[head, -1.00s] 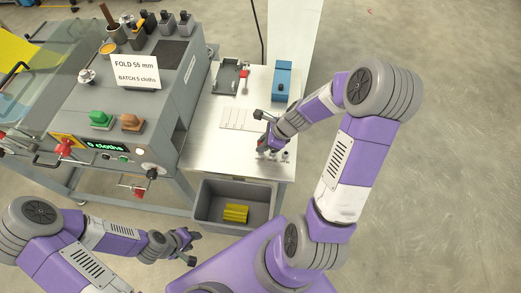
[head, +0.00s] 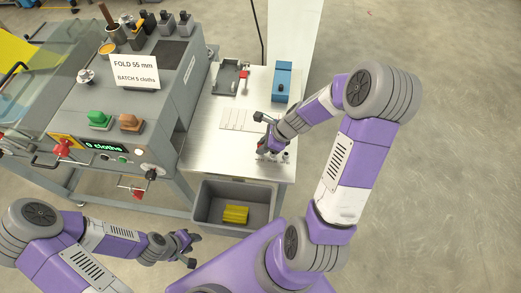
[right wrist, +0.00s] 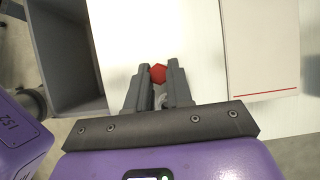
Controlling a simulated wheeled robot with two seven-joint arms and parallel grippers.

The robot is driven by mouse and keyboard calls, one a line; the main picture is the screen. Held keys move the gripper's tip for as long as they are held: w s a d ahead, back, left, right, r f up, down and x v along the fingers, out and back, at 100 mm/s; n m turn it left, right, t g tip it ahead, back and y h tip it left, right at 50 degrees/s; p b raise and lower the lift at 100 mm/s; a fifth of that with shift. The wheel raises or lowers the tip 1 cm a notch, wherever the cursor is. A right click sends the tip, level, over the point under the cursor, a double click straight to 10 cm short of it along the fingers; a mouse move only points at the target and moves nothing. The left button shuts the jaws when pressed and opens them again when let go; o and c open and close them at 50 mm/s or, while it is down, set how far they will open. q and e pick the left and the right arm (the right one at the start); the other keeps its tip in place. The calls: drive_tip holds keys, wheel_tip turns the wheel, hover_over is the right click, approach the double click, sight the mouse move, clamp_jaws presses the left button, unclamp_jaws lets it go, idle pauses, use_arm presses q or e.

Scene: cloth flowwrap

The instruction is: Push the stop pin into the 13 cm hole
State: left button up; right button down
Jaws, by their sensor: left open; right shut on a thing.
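My right gripper (head: 263,147) is low over the front right part of the steel table. In the right wrist view its fingers (right wrist: 158,80) are shut on a red, roughly hexagonal piece (right wrist: 158,73), which seems to be the stop pin. Its lower part is hidden. A pale marked board (head: 238,119) lies on the table to the left of this gripper, and in the right wrist view a pale sheet with a red line (right wrist: 265,93) is at the right. I cannot make out the 13 cm hole.
Small metal pieces (head: 286,156) stand beside the right gripper. A grey bin (head: 203,214) with yellow cloths (head: 236,214) is below the table front. A blue box (head: 283,82) and grey tray (head: 226,77) are at the table's back. The machine (head: 150,85) borders it on the left.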

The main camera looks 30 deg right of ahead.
drive_tip(key=c, duration=0.9)
unclamp_jaws()
drive_tip(key=shift+c, duration=0.2)
drive_tip(key=p+v, duration=0.2)
drive_tip(key=v, duration=0.5)
drive_tip(key=shift+r, duration=0.25)
drive_tip(key=shift+s, duration=0.1)
